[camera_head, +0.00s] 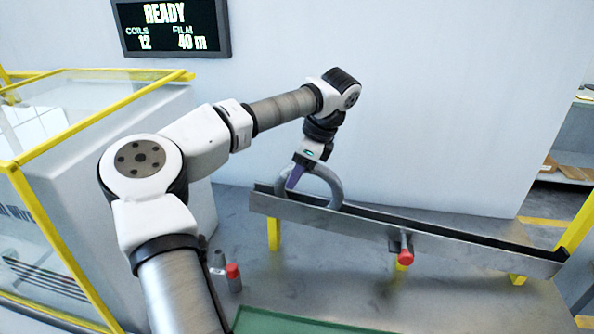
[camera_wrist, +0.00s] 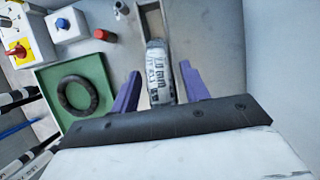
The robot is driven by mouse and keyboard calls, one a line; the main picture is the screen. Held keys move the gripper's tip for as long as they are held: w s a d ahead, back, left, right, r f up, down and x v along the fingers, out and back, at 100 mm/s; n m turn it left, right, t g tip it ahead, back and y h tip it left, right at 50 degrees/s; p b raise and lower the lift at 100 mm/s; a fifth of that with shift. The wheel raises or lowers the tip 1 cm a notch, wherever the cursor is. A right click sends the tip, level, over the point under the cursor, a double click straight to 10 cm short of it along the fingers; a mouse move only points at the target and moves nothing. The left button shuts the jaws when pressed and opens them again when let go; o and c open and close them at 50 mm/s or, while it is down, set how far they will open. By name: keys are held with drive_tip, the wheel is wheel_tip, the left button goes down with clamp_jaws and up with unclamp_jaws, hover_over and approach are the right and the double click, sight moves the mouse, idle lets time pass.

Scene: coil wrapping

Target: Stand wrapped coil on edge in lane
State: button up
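The wrapped coil (camera_head: 334,187) is a grey ring standing upright on edge in the lane (camera_head: 470,247), at its left end. In the wrist view the coil (camera_wrist: 158,75) shows edge-on, pale with dark print. My gripper (camera_head: 292,184) is at the coil's upper left side, pointing down. In the wrist view its two purple fingers (camera_wrist: 160,88) stand on either side of the coil, with a visible gap at each side, so it is open. The lane (camera_wrist: 151,22) continues beyond the coil there.
A green tray (camera_wrist: 105,92) holds a dark ring (camera_wrist: 77,95); its edge shows in the head view (camera_head: 290,322). A red-tipped rod (camera_head: 405,253) juts from the lane's front. A small red-capped item (camera_head: 233,272) stands on the table. The lane's right part is empty.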

drive_tip(key=b+v, duration=0.1)
drive_tip(key=v, duration=1.3)
drive_tip(key=shift+w+f, duration=0.1)
drive_tip(key=shift+f, duration=0.05)
idle(0.4)
